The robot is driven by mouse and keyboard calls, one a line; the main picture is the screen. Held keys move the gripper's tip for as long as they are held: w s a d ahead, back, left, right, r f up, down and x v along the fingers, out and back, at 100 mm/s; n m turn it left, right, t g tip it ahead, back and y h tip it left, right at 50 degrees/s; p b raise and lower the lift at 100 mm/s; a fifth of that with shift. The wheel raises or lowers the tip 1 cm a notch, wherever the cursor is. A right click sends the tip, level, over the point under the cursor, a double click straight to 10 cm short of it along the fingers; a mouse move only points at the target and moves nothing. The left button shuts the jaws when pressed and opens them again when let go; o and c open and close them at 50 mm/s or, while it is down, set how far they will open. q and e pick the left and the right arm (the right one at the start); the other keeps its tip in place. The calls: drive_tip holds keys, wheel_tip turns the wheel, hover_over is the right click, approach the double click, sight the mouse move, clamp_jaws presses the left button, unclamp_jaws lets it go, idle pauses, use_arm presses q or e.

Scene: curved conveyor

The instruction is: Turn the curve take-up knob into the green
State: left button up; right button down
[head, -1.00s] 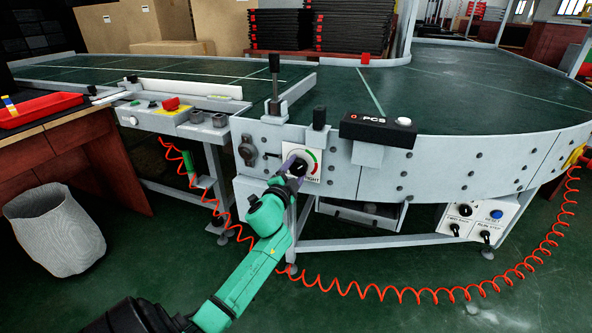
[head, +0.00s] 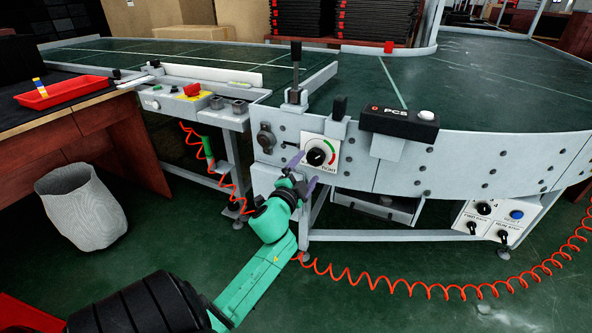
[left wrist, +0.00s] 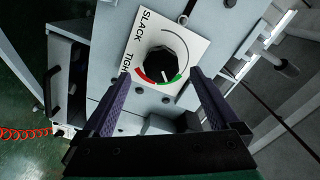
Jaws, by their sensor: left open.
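The black take-up knob (head: 317,157) sits on a white dial plate (head: 309,141) with a green and a red arc, on the grey conveyor side. In the left wrist view the knob (left wrist: 158,61) shows a white pointer line on its lower right, which appears to point at the green arc (left wrist: 175,77). The red arc lies beside the green, towards the TIGHT lettering. My left gripper (head: 303,173) is open and empty, just below and left of the knob, apart from it. Its purple fingers also show in the left wrist view (left wrist: 160,98), spread below the knob. My right gripper is out of view.
A lever (head: 294,77) and a black PCS box (head: 398,121) stand above the dial on the conveyor edge. A control box (head: 491,220) hangs lower right. A coiled red cable (head: 447,289) runs underneath. A wastebasket (head: 82,208) stands at left on open floor.

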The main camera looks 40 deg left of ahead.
use_arm(q)
drive_tip(key=v, duration=0.9)
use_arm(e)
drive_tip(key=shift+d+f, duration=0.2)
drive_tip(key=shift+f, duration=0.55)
